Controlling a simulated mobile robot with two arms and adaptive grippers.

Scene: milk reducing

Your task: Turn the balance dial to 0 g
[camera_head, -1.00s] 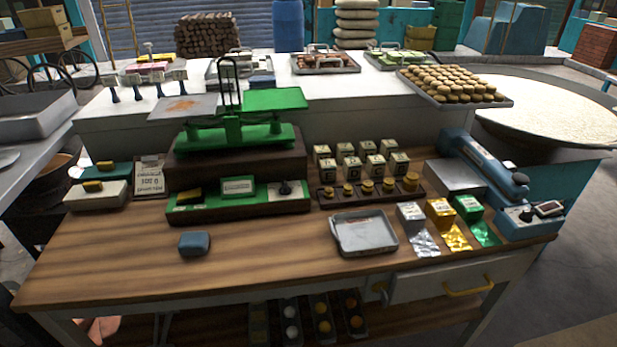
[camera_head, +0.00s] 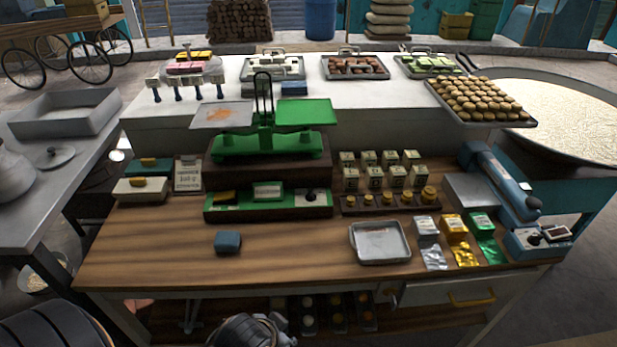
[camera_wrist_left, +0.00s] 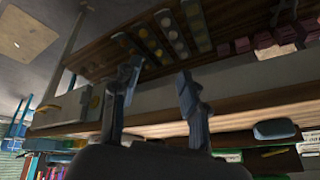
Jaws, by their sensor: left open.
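The green balance (camera_head: 268,142) stands on a dark wooden block near the back of the wooden table, with a grey pan on the left and a green pan on the right. In front of it is a low green control box (camera_head: 240,207) with a pale display (camera_head: 267,191) and a dark dial (camera_head: 310,196) at its right. The dial's reading is too small to tell. My left gripper (camera_wrist_left: 152,95) is open and empty in the left wrist view, near the table's front edge. Part of my left arm (camera_head: 250,332) shows low in the head view. My right gripper is not in view.
A blue block (camera_head: 228,242) lies on the table in front of the control box, with a grey tray (camera_head: 380,243) to its right. Small weights (camera_head: 387,199) and boxes stand right of the dial. The table's front left is clear.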

